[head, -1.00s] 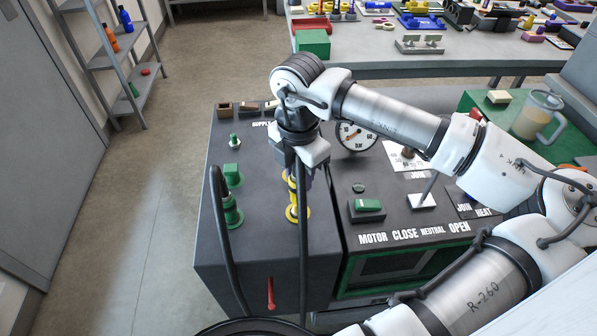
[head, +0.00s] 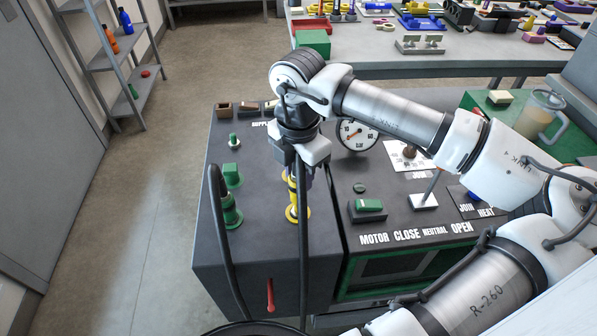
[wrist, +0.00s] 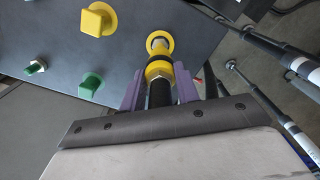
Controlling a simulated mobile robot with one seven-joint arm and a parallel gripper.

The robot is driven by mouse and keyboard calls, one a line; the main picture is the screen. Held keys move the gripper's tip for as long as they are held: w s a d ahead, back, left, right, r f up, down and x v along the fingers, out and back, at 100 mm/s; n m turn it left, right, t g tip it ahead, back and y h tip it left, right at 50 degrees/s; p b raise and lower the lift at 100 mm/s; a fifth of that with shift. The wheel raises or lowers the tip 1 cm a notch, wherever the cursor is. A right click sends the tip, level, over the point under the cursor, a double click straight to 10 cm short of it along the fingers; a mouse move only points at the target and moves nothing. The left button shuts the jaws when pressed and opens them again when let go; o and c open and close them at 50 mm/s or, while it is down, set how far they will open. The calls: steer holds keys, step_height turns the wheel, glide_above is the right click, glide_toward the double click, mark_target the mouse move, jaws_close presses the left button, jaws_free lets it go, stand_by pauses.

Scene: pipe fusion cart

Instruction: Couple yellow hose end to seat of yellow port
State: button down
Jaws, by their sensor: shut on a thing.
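My gripper (head: 300,172) points down over the cart's top and is shut on the yellow hose end (wrist: 158,71), a dark hose fitting with a yellow collar. Its purple fingers flank the fitting in the wrist view (wrist: 160,92). The yellow port (head: 297,214) has a round yellow flange on the dark panel; it also shows in the wrist view (wrist: 160,40). The hose end is in line with the port and directly against or just above it. I cannot tell whether it is fully seated. The black hose (head: 303,250) hangs down the cart's front.
A green hose coupling (head: 231,212) stands left of the yellow port, its hose arching beside it. A green block (head: 232,175) is behind it. A yellow block (wrist: 97,20) shows in the wrist view. A red lever (head: 270,294) is on the front; a gauge (head: 356,134) stands right.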

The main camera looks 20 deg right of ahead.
steer(key=shift+f+b, duration=2.1)
steer(key=shift+b, duration=0.4)
steer(key=c, duration=0.9)
jaws_free()
steer(key=shift+c, duration=0.2)
step_height(320, 180, up, 14)
steer(key=shift+f+b, duration=0.1)
steer(key=shift+b, duration=0.45)
steer(key=shift+s, duration=0.1)
